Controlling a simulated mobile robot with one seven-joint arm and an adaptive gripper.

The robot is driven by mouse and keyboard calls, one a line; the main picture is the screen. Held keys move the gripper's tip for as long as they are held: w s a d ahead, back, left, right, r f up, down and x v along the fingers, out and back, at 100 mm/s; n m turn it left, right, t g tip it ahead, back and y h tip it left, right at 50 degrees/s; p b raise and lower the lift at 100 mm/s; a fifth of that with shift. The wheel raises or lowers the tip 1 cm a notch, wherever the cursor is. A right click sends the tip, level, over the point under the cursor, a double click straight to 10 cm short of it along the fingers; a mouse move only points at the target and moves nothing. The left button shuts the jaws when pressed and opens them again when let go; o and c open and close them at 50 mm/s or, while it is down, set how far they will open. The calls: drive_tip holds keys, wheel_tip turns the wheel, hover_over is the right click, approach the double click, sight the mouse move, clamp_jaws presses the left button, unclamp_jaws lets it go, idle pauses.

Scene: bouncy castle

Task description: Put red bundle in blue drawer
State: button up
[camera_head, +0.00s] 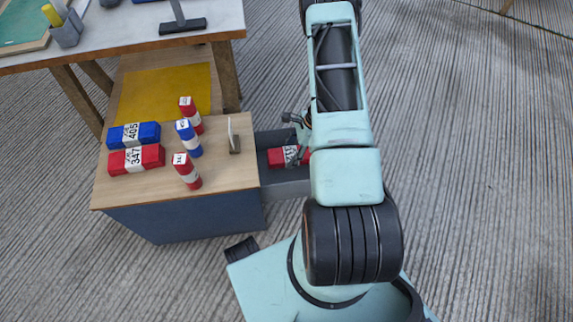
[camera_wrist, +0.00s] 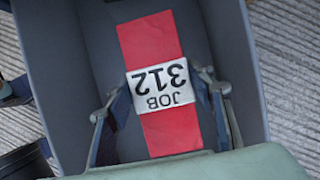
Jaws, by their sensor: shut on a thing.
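The red bundle (camera_head: 277,157) has a white band; in the wrist view the bundle (camera_wrist: 152,45) reads "JOB 312". It is inside the open blue-grey drawer (camera_head: 286,190), within its walls, also seen in the wrist view (camera_wrist: 50,75). Whether it rests fully on the drawer floor is hard to tell. My gripper (camera_wrist: 166,92) is shut on the bundle, one finger at each side of the white band. In the head view my arm hides most of the gripper and the bundle's right end.
The cabinet top (camera_head: 225,178) carries another red bundle (camera_head: 150,158) marked 347, a blue bundle (camera_head: 148,132) marked 405, several upright red or blue rolls (camera_head: 188,172) and a small upright stand (camera_head: 234,145). A workbench (camera_head: 140,30) stands behind. Open floor lies to the right.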

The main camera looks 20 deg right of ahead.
drive_tip(key=shift+f+b, duration=0.75)
drive_tip(key=shift+f, duration=1.85)
drive_tip(key=shift+f, duration=0.1)
drive_tip(key=shift+f, duration=0.15)
drive_tip(key=o, duration=1.4)
drive_tip(key=shift+r, duration=0.25)
drive_tip(key=shift+d+r, duration=0.1)
drive_tip(key=shift+r, duration=0.25)
drive_tip(key=p+v, duration=0.3)
drive_tip(key=v, duration=0.8)
drive_tip(key=shift+d+r, duration=0.1)
drive_tip(key=shift+d, duration=0.05)
drive_tip(key=shift+s, duration=0.1)
